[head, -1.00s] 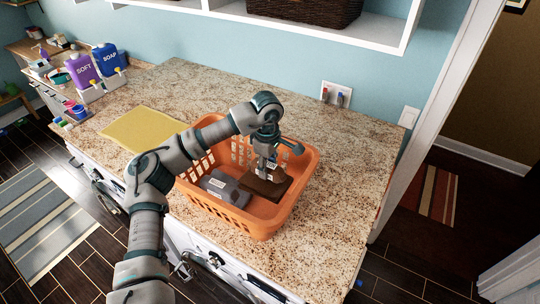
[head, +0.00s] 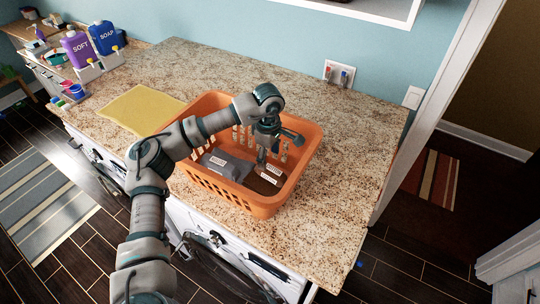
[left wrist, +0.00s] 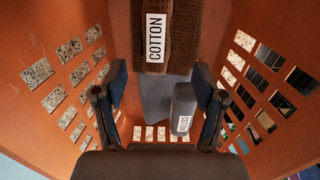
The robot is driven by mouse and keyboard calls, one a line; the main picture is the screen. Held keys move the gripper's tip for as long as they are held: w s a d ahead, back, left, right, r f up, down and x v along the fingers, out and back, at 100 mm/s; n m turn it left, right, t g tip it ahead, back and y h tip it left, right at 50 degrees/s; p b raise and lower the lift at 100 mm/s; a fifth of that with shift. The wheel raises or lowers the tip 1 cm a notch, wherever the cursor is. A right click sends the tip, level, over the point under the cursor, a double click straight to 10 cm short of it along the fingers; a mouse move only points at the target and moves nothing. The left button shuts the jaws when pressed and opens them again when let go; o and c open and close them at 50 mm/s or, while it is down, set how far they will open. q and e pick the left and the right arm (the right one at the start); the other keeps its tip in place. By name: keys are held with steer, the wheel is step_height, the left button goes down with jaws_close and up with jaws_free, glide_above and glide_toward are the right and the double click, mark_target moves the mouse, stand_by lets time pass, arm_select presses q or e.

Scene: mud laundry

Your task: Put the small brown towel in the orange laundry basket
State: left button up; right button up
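The orange laundry basket (head: 262,205) stands on the speckled countertop. The small brown towel (head: 262,186) lies inside it on the right, with a white label facing up. In the left wrist view the brown towel (left wrist: 183,35) shows a "COTTON" label. A grey towel (head: 226,163) lies beside it, at the left of the basket; it also shows in the left wrist view (left wrist: 157,95). My left gripper (head: 264,160) points down into the basket, above the brown towel. In the left wrist view its fingers (left wrist: 161,85) are wide apart with nothing gripped. My right gripper is out of view.
A yellow cloth (head: 142,108) lies left of the basket. Purple SOFT (head: 80,48) and blue SOAP (head: 105,38) dispensers stand at the back left. The counter right of the basket (head: 345,150) is clear. A washing machine (head: 210,235) is below the front edge.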

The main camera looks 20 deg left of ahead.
arm_select(q)
steer(key=shift+a+f, duration=0.1)
steer(key=shift+a, duration=0.3)
steer(key=shift+a+r, duration=0.1)
steer(key=shift+r, duration=0.25)
step_height(320, 180, up, 23)
steer(key=p, duration=0.2)
steer(key=shift+d, duration=0.25)
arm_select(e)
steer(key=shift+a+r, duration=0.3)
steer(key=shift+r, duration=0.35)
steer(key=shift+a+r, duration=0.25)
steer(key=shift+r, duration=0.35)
arm_select(q)
steer(key=shift+w+a, duration=0.1)
steer(key=shift+a, duration=0.15)
